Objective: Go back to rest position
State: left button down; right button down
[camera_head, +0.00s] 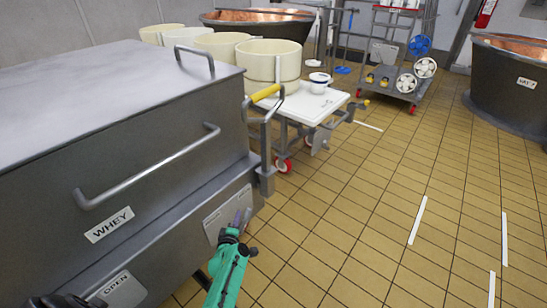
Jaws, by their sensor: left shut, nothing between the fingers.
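My left gripper (243,218) shows at the lower middle, at the end of a teal-green arm part. Its thin fingers are shut with nothing between them. It is in front of the lower right end of the steel WHEY tank (150,110), near a pale plate (222,212) on the tank's side. I cannot tell whether the fingertips touch the plate. My right gripper is not in view.
The tank has a long handle (150,168) and a yellow-gripped lever (266,93). A white-topped cart (312,103) stands beyond, with cream tubs (268,62) behind. A wheeled rack (397,82) and copper vat (505,85) stand farther back. The tiled floor at right is clear.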

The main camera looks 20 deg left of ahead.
pick_arm(q)
jog(key=s+d+f+m+g+h, duration=0.3)
jog(key=s+d+f+m, duration=0.3)
jog(key=f, duration=0.4)
jog(key=s+d+f+m+g+h, duration=0.1)
jog(key=s+f+m+g, duration=0.1)
jog(key=s+f+m, duration=0.4)
jog(key=s+d+f+m+g+h, duration=0.1)
jog(key=s+f+m+g, duration=0.15)
jog(key=s, duration=0.65)
jog(key=s+d+f+m+g, duration=0.1)
jog(key=s+f+m+g, duration=0.15)
jog(key=s+f, duration=0.35)
jog(key=s+a+f+m+g, duration=0.1)
jog(key=s+m+g, duration=0.15)
jog(key=s, duration=0.45)
jog(key=s+f+m+g, duration=0.1)
jog(key=s+m, duration=0.2)
jog(key=s, duration=0.4)
notch_tip(320, 180, up, 15)
jog(key=p, duration=1.5)
jog(key=shift+s+a+n+p, duration=0.25)
jog(key=shift+s+n+p, duration=0.05)
jog(key=shift+s+n, duration=0.05)
jog(key=shift+s+r+t, duration=0.1)
jog(key=shift+r+t, duration=0.05)
jog(key=shift+t, duration=0.1)
